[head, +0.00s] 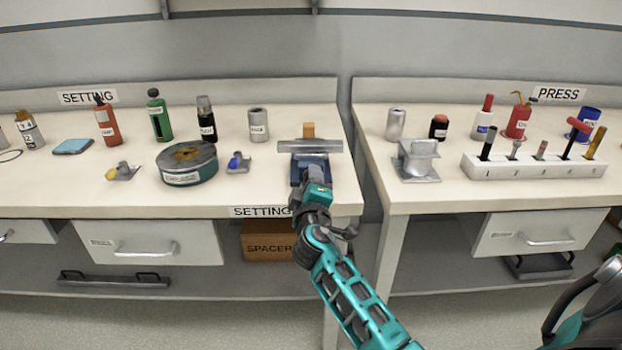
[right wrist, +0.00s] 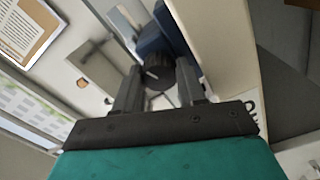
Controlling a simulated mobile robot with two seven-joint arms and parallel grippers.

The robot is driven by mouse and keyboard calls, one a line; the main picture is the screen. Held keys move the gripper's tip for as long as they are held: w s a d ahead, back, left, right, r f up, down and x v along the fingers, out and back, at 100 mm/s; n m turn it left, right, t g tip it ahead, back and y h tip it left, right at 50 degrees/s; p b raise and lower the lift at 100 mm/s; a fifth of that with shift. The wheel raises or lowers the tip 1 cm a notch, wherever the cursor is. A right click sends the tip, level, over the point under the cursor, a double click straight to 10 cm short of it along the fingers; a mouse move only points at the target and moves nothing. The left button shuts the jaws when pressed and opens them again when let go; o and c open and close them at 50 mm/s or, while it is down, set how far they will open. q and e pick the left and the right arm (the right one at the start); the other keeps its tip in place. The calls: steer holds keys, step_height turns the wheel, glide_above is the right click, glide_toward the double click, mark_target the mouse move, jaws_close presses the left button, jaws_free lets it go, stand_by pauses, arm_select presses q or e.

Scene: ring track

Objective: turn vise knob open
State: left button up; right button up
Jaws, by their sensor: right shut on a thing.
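The vise (head: 297,170) stands at the front right edge of the left bench. It has a blue body and wide grey jaws (head: 310,146), with an orange-brown piece (head: 308,130) showing behind them. My right gripper (head: 314,192) is at the front of the vise and hides the knob in the head view. In the right wrist view the dark round knob (right wrist: 160,74) sits between the two fingers of my right gripper (right wrist: 161,84), which is shut on it. The blue vise body (right wrist: 152,42) is just beyond. My left gripper is not in view.
A round green fixture (head: 187,175), a small blue-topped part (head: 237,163) and a grey can (head: 258,124) stand left of the vise. A gap separates the right bench (head: 440,196), which carries a white tool rack (head: 535,167). A spacer box (head: 266,243) lies below.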

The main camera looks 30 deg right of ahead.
steer(key=shift+n+p, duration=0.5)
steer(key=shift+n, duration=1.4)
steer(key=o, duration=1.1)
steer(key=shift+s+f, duration=0.1)
steer(key=shift+f, duration=0.15)
steer(key=shift+s+a, duration=0.1)
steer(key=shift+a, duration=0.05)
